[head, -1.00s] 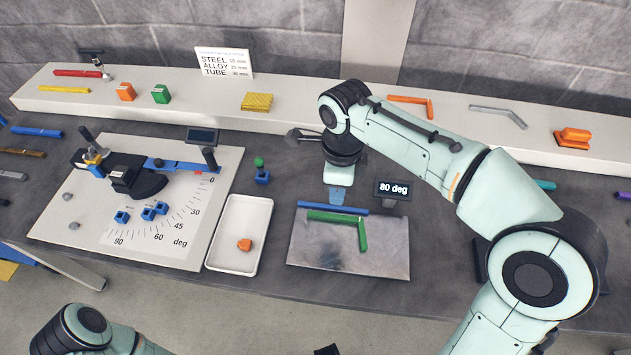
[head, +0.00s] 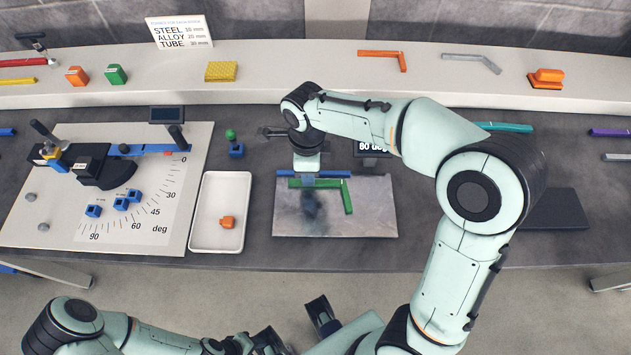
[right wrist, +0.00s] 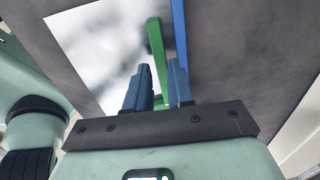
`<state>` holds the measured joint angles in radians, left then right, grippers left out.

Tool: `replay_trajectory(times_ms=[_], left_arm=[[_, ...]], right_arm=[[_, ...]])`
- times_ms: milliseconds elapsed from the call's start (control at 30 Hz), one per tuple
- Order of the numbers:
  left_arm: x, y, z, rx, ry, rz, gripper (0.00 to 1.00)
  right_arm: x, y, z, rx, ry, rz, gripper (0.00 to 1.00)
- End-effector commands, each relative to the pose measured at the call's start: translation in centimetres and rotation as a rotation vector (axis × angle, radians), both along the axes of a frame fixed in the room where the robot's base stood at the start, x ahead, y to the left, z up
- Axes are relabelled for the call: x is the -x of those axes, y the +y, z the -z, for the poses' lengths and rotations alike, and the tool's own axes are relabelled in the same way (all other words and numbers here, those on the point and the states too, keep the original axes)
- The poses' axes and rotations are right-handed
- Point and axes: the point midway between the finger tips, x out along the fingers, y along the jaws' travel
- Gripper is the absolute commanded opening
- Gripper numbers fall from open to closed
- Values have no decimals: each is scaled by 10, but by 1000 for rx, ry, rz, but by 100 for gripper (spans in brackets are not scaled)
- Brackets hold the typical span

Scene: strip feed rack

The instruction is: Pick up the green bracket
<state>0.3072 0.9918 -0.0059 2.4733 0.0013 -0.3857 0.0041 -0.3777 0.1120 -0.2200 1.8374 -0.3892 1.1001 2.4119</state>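The green bracket (head: 348,198) lies flat on a grey metal plate (head: 375,222), its long leg beside a blue bar (head: 338,173) and its short leg toward the plate's front. My right gripper (head: 306,178) points down over the long leg, left of the bend. In the right wrist view its two blue fingers (right wrist: 161,88) are apart, with part of the green bracket (right wrist: 167,65) showing in the gap. Whether they touch it is unclear.
A white tray (head: 205,238) with an orange piece (head: 227,222) is left of the plate. Further left is a bending board (head: 150,228). A display (head: 372,149) stands behind the plate, partly hidden. A shelf (head: 290,88) with parts runs along the back.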

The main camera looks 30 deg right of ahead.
Motion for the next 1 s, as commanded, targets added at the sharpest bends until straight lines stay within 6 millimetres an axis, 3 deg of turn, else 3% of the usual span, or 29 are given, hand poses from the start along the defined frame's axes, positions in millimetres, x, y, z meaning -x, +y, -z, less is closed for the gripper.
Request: replay_trajectory(times_ms=[100, 233, 433, 467, 500, 533, 1000], left_arm=[[1, 0, 3, 0, 1, 0, 43], [1, 0, 4, 0, 1, 0, 43], [1, 0, 4, 0, 1, 0, 43], [1, 0, 4, 0, 1, 0, 43], [1, 0, 4, 0, 1, 0, 43], [1, 0, 4, 0, 1, 0, 43], [1, 0, 2, 0, 0, 0, 43]], right_arm=[[0, 1, 19, 1, 3, 1, 22], [0, 1, 27, 0, 0, 1, 22], [-1, 1, 27, 0, 0, 0, 22], [-1, 1, 27, 0, 0, 0, 19], [-1, 1, 27, 0, 0, 0, 6], [-1, 1, 27, 0, 0, 0, 0], [-1, 1, 19, 0, -4, 0, 0]])
